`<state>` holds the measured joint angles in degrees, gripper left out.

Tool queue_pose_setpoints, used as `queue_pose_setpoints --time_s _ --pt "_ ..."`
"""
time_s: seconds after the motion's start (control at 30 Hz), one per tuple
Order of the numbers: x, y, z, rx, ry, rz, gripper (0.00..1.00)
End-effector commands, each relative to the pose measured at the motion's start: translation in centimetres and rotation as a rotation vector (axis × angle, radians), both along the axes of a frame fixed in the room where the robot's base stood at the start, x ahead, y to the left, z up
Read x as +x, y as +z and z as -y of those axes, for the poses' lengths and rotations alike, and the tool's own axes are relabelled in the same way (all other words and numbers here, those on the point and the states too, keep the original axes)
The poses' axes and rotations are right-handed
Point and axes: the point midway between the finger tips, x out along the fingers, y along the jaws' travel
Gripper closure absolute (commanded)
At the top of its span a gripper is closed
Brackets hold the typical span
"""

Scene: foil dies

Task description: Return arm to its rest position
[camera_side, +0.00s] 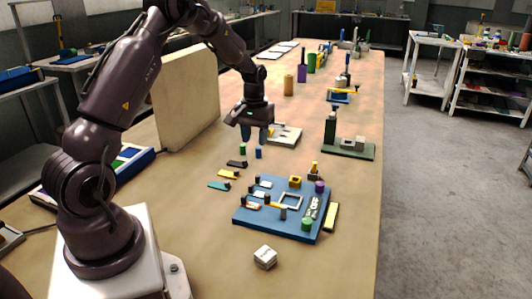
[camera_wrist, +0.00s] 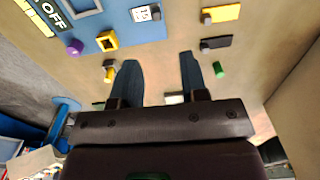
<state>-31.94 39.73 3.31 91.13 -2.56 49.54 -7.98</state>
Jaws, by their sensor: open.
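My gripper (camera_side: 256,137) hangs above the table, beyond the blue board, with its fingers pointing down. In the wrist view my gripper (camera_wrist: 158,62) has its two dark fingers well apart, with nothing visible between them. The arm is bent and reaches out from its white base over the table. The blue board (camera_side: 273,228) lies nearer the camera, bearing several small blocks, pegs and a white square frame; part of it shows at the top of the wrist view (camera_wrist: 120,20).
Black, yellow and teal pieces lie left of the board. A pale plate (camera_side: 289,136) is close behind my gripper. A tall tan panel (camera_side: 185,97) stands left. A white cube (camera_side: 265,257) sits in front.

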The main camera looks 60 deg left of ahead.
Motion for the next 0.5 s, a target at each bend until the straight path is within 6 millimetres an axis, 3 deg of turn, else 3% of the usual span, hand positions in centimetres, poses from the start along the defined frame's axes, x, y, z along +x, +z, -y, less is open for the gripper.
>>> queue_pose_setpoints --time_s 0.07,0.17,0.5 --pt "-1.2 -0.9 0.8 -0.024 -0.014 -0.036 0.60" --pt "-2.7 0.5 2.7 -0.036 -0.055 -0.046 0.60" --pt "-7.4 10.2 13.1 0.018 -0.318 0.054 0.60"
